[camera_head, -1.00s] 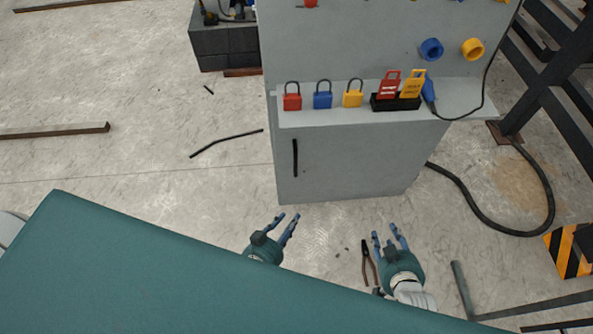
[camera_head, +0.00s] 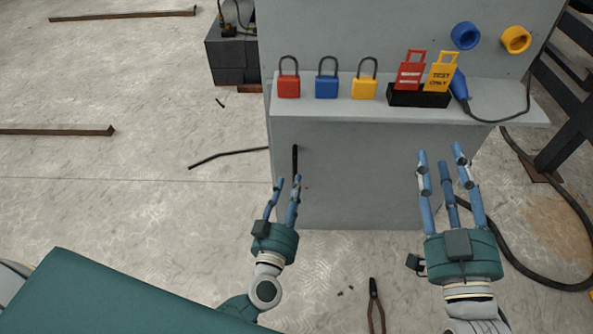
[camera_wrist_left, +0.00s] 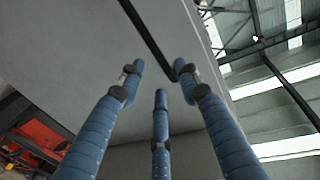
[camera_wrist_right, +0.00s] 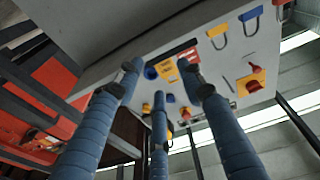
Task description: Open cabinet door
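The grey cabinet (camera_head: 350,185) stands ahead, with a black vertical bar handle (camera_head: 295,160) on the left part of its front face. My left gripper (camera_head: 286,182) is open with its fingers pointing at the cabinet, at the lower end of the handle. In the left wrist view the handle (camera_wrist_left: 147,33) runs as a dark bar between and beyond the spread fingers; I cannot tell whether they touch it. My right gripper (camera_head: 447,160) is open and empty in front of the cabinet's right side. The door looks shut.
On the cabinet's ledge are a red padlock (camera_head: 289,84), a blue padlock (camera_head: 327,84), a yellow padlock (camera_head: 364,85) and a black tag holder (camera_head: 420,97). Pliers (camera_head: 375,306) lie on the floor. A black cable (camera_head: 545,285) curves at right. Floor at left is mostly clear.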

